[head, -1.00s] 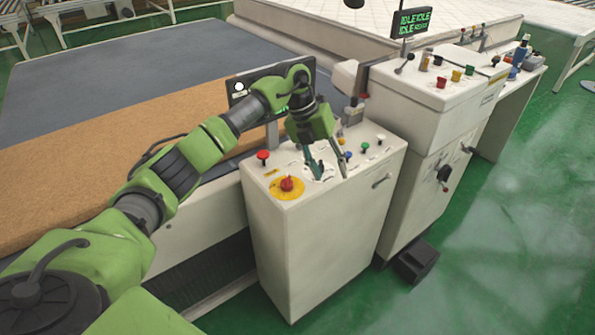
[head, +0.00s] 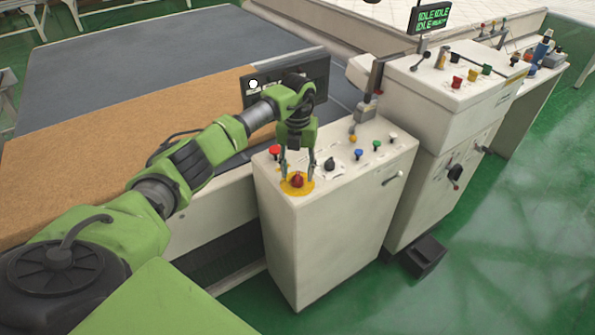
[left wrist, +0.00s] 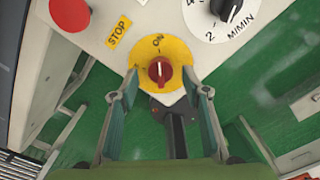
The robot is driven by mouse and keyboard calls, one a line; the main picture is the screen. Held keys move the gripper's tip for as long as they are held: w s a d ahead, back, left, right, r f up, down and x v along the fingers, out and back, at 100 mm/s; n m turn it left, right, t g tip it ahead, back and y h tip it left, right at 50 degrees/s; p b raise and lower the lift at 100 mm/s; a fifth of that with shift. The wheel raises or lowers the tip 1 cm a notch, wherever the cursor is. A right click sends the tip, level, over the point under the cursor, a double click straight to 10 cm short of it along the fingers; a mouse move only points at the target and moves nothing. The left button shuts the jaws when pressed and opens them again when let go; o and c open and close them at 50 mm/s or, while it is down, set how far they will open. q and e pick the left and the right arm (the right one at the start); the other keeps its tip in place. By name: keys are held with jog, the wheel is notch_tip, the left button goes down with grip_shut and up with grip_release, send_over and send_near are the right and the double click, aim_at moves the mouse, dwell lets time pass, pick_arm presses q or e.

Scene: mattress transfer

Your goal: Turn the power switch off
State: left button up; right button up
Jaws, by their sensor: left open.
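The power switch is a red rotary knob (head: 297,180) on a yellow round plate (head: 306,191), at the near left corner of the white control cabinet's top. In the left wrist view the red knob (left wrist: 160,70) has its white mark pointing up toward "ON" on the yellow plate (left wrist: 177,49). My left gripper (head: 298,176) is open, with its fingers pointing down at the switch. In the left wrist view its fingers (left wrist: 161,85) stand on either side of the knob, and I see gaps between them and it. My right gripper is not in view.
A red mushroom button (head: 274,150) by a "STOP" label (left wrist: 118,32) and a black dial (head: 329,165) are close to the switch. Blue, green and white buttons stand farther right. A black panel (head: 318,72) rises behind my gripper.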

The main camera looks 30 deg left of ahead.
pick_arm(q)
jog(key=shift+f, duration=1.1)
jog(key=c, duration=1.1)
